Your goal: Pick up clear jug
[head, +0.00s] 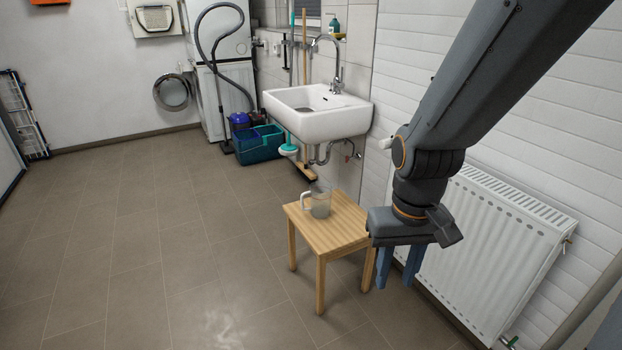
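A clear jug (320,203) stands upright on a small wooden stool (330,236), with its handle to the left. My gripper (397,272) hangs at the right of the stool, fingers pointing down. Its two blue fingers are apart with nothing visible between them. The jug is to the left of the gripper and the two do not touch. My gripper hides part of the stool's right side.
A white radiator (490,250) is on the wall close behind my arm. A white sink (318,112) hangs beyond the stool. A teal tub (258,145) and a blue vacuum cleaner (240,121) stand at the back. The tiled floor (150,240) at the left is clear.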

